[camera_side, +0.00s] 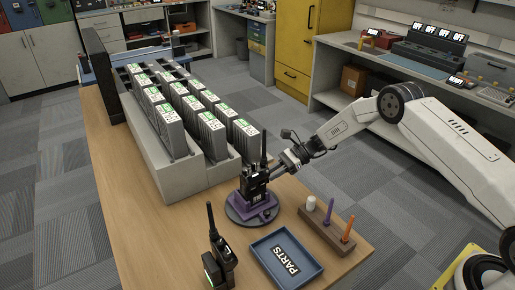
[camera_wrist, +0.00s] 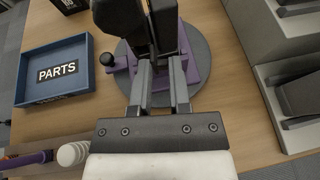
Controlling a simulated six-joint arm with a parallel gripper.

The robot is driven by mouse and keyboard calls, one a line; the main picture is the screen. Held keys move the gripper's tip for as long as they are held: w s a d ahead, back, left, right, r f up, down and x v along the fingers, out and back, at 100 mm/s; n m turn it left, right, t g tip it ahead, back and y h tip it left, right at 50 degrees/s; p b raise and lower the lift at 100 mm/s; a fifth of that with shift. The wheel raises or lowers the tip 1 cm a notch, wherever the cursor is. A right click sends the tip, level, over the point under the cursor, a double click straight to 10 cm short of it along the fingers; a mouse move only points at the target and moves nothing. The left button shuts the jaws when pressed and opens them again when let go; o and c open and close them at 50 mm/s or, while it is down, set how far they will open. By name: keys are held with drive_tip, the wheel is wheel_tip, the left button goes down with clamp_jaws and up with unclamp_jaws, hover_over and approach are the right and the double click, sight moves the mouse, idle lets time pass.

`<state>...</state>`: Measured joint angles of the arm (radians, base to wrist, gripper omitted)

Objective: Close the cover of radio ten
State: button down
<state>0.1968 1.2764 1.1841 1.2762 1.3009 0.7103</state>
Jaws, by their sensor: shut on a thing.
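A black radio (camera_side: 254,186) stands upright in a purple holder (camera_side: 262,213) on a round grey base (camera_side: 235,213). In the wrist view the radio (camera_wrist: 133,22) is at the top, partly cut off, above the purple holder (camera_wrist: 192,84). My gripper (camera_side: 284,165) reaches the radio from the right. In the wrist view its two fingers (camera_wrist: 161,68) are close to the radio's near side and shut on a part of it. Which part lies between the fingertips is hard to see. The cover and the radio's number cannot be made out.
A blue PARTS tray (camera_side: 262,260) and a brown block (camera_side: 323,233) with several upright tools are close by. Another black radio (camera_side: 219,255) stands at the table's front. A grey rack (camera_side: 172,170) of several labelled units fills the left side.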

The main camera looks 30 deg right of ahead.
drive_tip(key=shift+s+m+t, duration=0.15)
drive_tip(key=shift+m+t, duration=0.15)
drive_tip(key=shift+t, duration=0.1)
drive_tip(key=shift+s+a+m+t+h, duration=0.1)
drive_tip(key=shift+s+m+t+h, duration=0.15)
drive_tip(key=shift+m+t, duration=0.45)
drive_tip(key=shift+s+m+t+h, duration=0.2)
drive_tip(key=shift+m+t+h, duration=0.15)
drive_tip(key=shift+m+t, duration=0.35)
drive_tip(key=shift+s+a+m+t+h, duration=0.1)
drive_tip(key=shift+s+m+t+h, duration=0.15)
drive_tip(key=shift+m+t, duration=0.45)
drive_tip(key=shift+s+a+m+t+h, duration=0.15)
drive_tip(key=shift+s+m+t+h, duration=0.1)
drive_tip(key=shift+m+t+h, duration=0.55)
drive_tip(key=shift+s+a+m+t+h, duration=0.1)
drive_tip(key=shift+s+m+t+h, duration=0.15)
drive_tip(key=shift+m+t+h, duration=0.5)
drive_tip(key=shift+m+t, duration=0.45)
drive_tip(key=c, duration=0.6)
unclamp_jaws()
drive_tip(key=shift+c, duration=0.2)
drive_tip(key=shift+w+n+g+y, duration=0.1)
drive_tip(key=shift+n+g+y, duration=0.3)
drive_tip(key=shift+n, duration=0.1)
